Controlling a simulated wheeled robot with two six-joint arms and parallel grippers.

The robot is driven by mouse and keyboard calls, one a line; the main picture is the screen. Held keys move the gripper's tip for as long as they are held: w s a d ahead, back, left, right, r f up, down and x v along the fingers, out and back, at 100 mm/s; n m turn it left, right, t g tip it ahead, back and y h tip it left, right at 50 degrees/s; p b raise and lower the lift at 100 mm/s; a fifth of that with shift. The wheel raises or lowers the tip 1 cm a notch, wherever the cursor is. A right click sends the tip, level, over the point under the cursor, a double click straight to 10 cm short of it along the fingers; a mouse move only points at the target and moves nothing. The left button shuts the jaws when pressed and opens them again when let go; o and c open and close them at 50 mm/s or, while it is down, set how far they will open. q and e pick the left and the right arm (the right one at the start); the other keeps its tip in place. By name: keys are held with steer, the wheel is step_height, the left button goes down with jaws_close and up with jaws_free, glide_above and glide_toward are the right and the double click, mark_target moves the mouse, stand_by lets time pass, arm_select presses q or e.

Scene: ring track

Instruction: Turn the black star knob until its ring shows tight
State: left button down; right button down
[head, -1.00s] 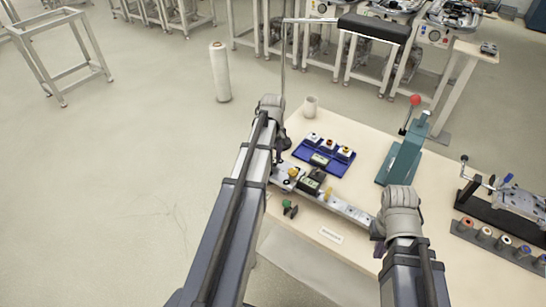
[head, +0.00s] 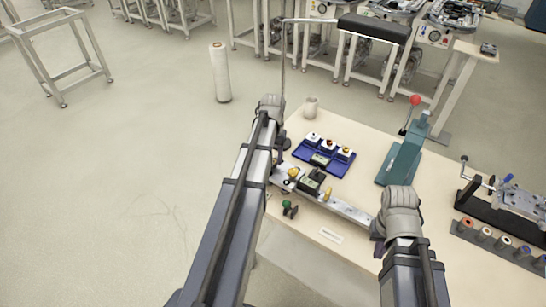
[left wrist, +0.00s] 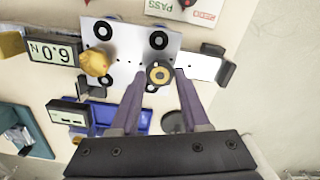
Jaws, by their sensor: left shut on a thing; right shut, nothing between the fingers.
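The black star knob (left wrist: 160,74) sits on a silver plate (left wrist: 125,44) in the left wrist view. In the head view my left gripper (head: 279,160) is at the left end of the silver rail (head: 350,210), and the knob is hidden there. My right gripper (head: 378,246) is shut and empty near the rail's right end.
A yellow knob (left wrist: 97,62) and a numeric display (left wrist: 52,52) stand beside the star knob. A blue tray (head: 310,155) lies behind the rail. A green press (head: 402,155) stands to the right. A green-topped part (head: 289,208) is in front.

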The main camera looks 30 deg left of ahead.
mark_target(273, 161)
arm_select(q)
steer(key=m, duration=0.5)
steer(key=shift+m, duration=0.3)
stand_by(0.5)
steer(key=shift+c, duration=1.9)
jaws_free()
steer(key=shift+r, duration=0.1)
step_height(273, 161, up, 8)
steer(key=p, duration=0.7)
steer(key=shift+p, duration=0.4)
